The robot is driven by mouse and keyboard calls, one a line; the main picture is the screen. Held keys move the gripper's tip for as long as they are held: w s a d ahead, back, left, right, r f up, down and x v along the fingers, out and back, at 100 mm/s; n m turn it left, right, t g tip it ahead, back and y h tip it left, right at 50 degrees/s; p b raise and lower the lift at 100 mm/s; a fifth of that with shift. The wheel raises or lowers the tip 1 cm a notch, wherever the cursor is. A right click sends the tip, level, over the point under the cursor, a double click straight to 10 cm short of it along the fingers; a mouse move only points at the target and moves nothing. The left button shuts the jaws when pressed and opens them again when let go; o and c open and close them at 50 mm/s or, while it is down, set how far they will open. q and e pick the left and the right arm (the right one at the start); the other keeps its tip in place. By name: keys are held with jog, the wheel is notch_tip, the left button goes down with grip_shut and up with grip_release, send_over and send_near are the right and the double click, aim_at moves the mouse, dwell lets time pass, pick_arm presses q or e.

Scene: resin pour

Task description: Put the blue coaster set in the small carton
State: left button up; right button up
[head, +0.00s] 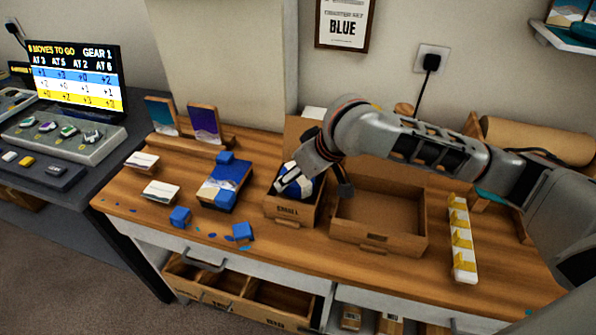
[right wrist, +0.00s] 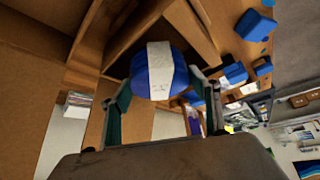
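The blue coaster set (head: 318,187) is round with a white band. It is at the mouth of the small carton (head: 292,212), partly below its rim; I cannot tell whether it touches the bottom. My right gripper (head: 291,183) reaches down over this carton. In the right wrist view, the fingers (right wrist: 157,85) lie against opposite sides of the coaster set (right wrist: 160,68), with the carton's brown walls (right wrist: 193,28) beyond it. My left gripper is in neither view.
A larger open carton (head: 380,212) stands to the right, empty. A white strip with yellow clips (head: 461,240) is beyond it. A drawer (head: 240,290) below is open.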

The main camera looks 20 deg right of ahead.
jog(key=shift+o, duration=0.9)
jog(key=shift+r+b, duration=0.2)
jog(key=shift+b, duration=0.1)
jog(key=shift+r+b, duration=0.3)
jog(key=shift+b, duration=0.05)
jog(key=p+v, duration=0.1)
jog(key=v, duration=0.1)
jog(key=p+v, duration=0.1)
jog(key=v, duration=0.1)
jog(key=shift+w+r, duration=0.25)
jog(key=shift+r, duration=0.05)
jog(key=p+v, duration=0.3)
jog(key=v, duration=0.5)
jog(key=shift+s, duration=0.3)
